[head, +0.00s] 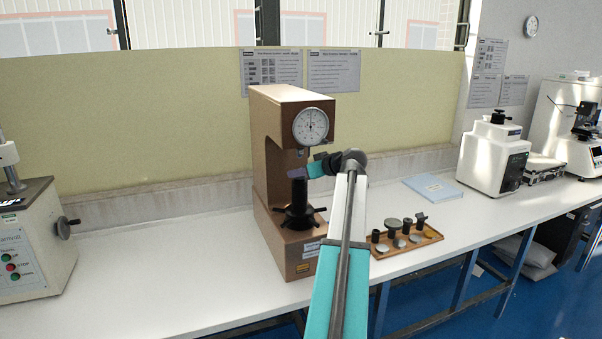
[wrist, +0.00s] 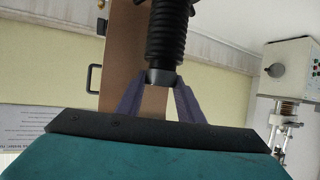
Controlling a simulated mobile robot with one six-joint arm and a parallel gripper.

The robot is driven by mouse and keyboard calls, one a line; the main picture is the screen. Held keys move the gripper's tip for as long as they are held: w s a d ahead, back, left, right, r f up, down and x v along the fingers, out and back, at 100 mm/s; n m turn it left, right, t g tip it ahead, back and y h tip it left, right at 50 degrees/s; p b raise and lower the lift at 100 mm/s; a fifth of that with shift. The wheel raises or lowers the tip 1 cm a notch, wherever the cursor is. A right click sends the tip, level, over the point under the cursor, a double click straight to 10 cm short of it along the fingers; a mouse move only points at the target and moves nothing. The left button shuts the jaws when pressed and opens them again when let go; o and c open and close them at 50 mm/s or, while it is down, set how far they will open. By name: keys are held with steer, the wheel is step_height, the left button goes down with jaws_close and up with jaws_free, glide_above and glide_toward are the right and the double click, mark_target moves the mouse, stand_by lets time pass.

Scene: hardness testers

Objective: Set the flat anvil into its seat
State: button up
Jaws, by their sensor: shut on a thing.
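My gripper (head: 299,172) is at the top of the black screw column (head: 299,191) of the brown hardness tester (head: 268,140), under its dial. In the wrist view, which looks upside down, its two purple fingers (wrist: 161,82) are shut on a small dark grey piece, the flat anvil (wrist: 160,77). The anvil is in line with the end of the black ribbed column (wrist: 168,35) and looks to touch it. I cannot tell whether it is fully down in the seat, which is hidden. In the head view my gripper hides the anvil.
A wooden tray (head: 383,250) with several anvils and discs lies to the right of the tester. A blue booklet (head: 432,188) lies behind it. Other testers stand at far left (head: 30,240) and right (head: 492,155). The white bench is clear left of the brown tester.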

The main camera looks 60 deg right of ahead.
steer(key=o, duration=1.1)
steer(key=shift+c, duration=1.3)
steer(key=s+a+b, duration=0.1)
steer(key=s+a, duration=0.1)
steer(key=s, duration=0.4)
steer(key=shift+s+r, duration=0.2)
steer(key=shift+s, duration=0.15)
steer(key=shift+s+f, duration=0.1)
